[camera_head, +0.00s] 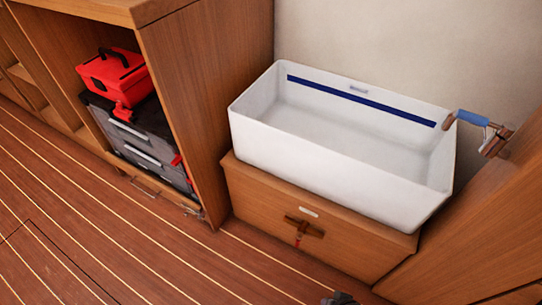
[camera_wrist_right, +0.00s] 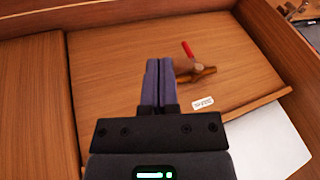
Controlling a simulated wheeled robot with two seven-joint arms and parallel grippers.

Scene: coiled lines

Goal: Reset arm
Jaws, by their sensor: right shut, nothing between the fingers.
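In the head view only a small dark part of my right gripper (camera_head: 341,298) shows at the bottom edge, in front of the wooden chest under the basin. In the right wrist view its two purple-grey fingers (camera_wrist_right: 159,66) are pressed together with nothing between them. Beyond the fingertips is the chest's wooden front (camera_wrist_right: 115,60) with a wooden cleat-like handle (camera_wrist_right: 205,74) and a red piece on it. I cannot tell the exact gap between fingers and handle; no hold on it shows. My left gripper is not in view.
A white basin (camera_head: 340,152) with a blue stripe stands on the wooden chest (camera_head: 250,195). A blue-handled lever (camera_head: 472,118) is on the right. A red toolbox (camera_head: 113,77) sits on grey drawers (camera_head: 140,140) in the left cabinet. The plank floor (camera_head: 70,225) at left is clear.

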